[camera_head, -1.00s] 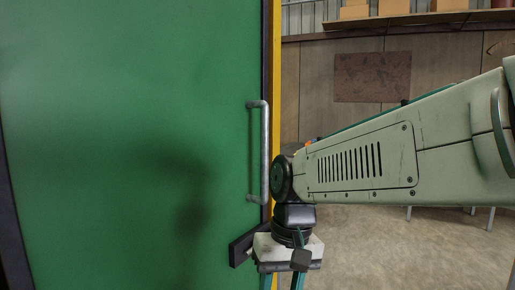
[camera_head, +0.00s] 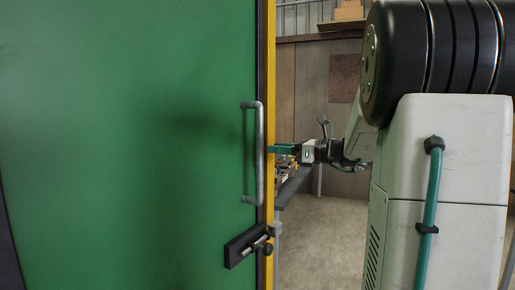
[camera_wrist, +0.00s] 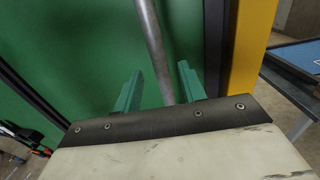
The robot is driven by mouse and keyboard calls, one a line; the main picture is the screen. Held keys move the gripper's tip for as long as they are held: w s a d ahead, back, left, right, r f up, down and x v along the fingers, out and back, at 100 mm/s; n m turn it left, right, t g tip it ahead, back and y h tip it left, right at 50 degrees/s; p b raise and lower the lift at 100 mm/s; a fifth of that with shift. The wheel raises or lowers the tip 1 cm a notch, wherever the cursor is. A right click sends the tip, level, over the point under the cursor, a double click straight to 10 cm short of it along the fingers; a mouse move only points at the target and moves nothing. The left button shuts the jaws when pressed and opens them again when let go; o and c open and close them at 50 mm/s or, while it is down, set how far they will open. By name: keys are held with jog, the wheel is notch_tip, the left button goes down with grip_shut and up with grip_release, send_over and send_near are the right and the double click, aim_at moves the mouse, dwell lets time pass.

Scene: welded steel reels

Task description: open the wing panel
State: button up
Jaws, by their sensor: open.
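The green wing panel (camera_head: 130,140) fills the left of the head view. Its dark right edge lies along a yellow post (camera_head: 270,60), with no clear gap between them. An upright grey bar handle (camera_head: 259,180) is fixed near that edge. Below it is a black latch plate with a bolt (camera_head: 246,246). My gripper (camera_head: 272,150) is level with the handle's middle, its teal fingers pointing left at it. In the wrist view my gripper (camera_wrist: 160,85) is open, and the handle bar (camera_wrist: 153,45) runs between the two fingers. Contact cannot be told.
A grey bench (camera_head: 290,187) with small items stands behind the post. A blue-topped table (camera_wrist: 300,55) shows at the right of the wrist view. Open concrete floor (camera_head: 325,240) lies right of the panel.

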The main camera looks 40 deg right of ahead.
jog(key=x, duration=0.6)
jog(key=shift+w, duration=0.25)
jog(key=shift+a, duration=0.15)
grip_shut()
